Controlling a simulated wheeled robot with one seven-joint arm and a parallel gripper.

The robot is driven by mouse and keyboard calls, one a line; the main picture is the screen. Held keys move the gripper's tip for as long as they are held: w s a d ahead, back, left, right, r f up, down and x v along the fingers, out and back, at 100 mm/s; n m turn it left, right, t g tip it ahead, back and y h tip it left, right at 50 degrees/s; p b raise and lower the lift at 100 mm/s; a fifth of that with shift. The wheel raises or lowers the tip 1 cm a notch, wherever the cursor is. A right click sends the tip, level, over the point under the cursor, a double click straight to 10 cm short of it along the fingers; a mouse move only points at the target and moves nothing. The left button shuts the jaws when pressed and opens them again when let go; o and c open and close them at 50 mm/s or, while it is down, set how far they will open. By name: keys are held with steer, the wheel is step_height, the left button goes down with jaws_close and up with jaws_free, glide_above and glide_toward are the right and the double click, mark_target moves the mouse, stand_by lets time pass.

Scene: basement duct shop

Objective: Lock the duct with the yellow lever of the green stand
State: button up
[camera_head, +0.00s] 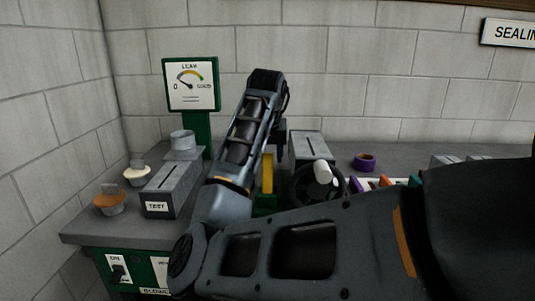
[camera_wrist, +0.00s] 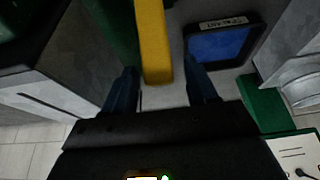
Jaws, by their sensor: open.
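The yellow lever (camera_head: 267,172) stands upright above a piece of the green stand (camera_head: 265,203) in the head view, partly covered by my arm. In the wrist view the yellow lever (camera_wrist: 152,38) comes down from the top edge, and its end lies between my two fingers. My gripper (camera_wrist: 160,68) is open, with one finger on each side of the lever and a gap showing on both sides. A dark green part of the stand (camera_wrist: 118,25) shows left of the lever. My arm hides my gripper in the head view. I cannot make out the duct for certain.
A grey TEST box (camera_head: 170,190) stands left, near a leak gauge (camera_head: 190,85) on a green post. A blue panel (camera_wrist: 215,45) lies close beside my right-hand finger.

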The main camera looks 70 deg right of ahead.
jaws_close()
stand_by(0.4)
